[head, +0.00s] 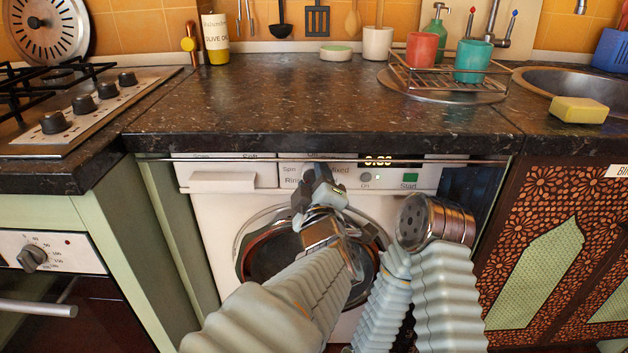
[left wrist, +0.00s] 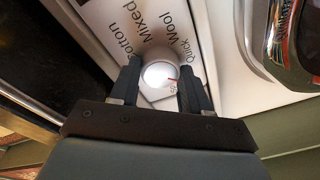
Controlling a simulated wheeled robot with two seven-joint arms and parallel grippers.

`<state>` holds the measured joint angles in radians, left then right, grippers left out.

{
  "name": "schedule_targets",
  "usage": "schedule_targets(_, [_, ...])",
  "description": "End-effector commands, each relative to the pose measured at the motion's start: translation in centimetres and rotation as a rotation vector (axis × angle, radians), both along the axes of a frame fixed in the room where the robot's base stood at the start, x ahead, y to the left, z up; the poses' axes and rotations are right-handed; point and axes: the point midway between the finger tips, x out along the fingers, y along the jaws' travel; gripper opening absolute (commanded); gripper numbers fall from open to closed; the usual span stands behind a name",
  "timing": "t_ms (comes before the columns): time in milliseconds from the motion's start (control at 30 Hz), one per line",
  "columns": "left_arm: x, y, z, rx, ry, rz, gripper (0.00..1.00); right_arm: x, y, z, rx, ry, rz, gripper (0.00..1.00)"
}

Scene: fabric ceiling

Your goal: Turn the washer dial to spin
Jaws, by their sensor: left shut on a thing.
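The white washer (head: 218,215) stands under the counter, its control panel (head: 265,175) along the top front. My left gripper (head: 318,180) is at the panel and hides most of the dial in the head view. In the left wrist view the round white dial (left wrist: 159,75) sits between the two dark fingers, which are shut on its sides. A red mark shows on its lower right edge. Cotton, Mixed, Quick and Wool labels are readable around it there; the spin label reads "Spn" in the head view. My right arm is before the washer; its gripper cannot be seen.
The dark countertop (head: 270,110) overhangs the panel closely. A lit display (head: 378,161) and a green Start button (head: 411,178) are right of the dial. The round washer door (head: 250,250) is below. A dish rack (head: 445,78) and yellow sponge (head: 578,110) stand on the counter.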

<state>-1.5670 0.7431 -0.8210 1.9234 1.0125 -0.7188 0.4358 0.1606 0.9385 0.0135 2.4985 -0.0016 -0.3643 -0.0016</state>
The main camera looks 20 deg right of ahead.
Motion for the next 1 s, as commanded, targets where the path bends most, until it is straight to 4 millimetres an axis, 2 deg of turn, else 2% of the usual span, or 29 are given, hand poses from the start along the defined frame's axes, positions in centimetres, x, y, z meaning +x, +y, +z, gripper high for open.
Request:
schedule_targets(267, [0.0,0.0,0.0,0.095,-0.024,0.002,0.16,-0.1,0.2,0.8,0.003,0.001,0.004,0.0])
schedule_targets(1000, [0.0,0.0,-0.2,0.643,-0.182,0.0,0.16,-0.4,1.0,3.3,0.015,0.007,0.018,0.0])
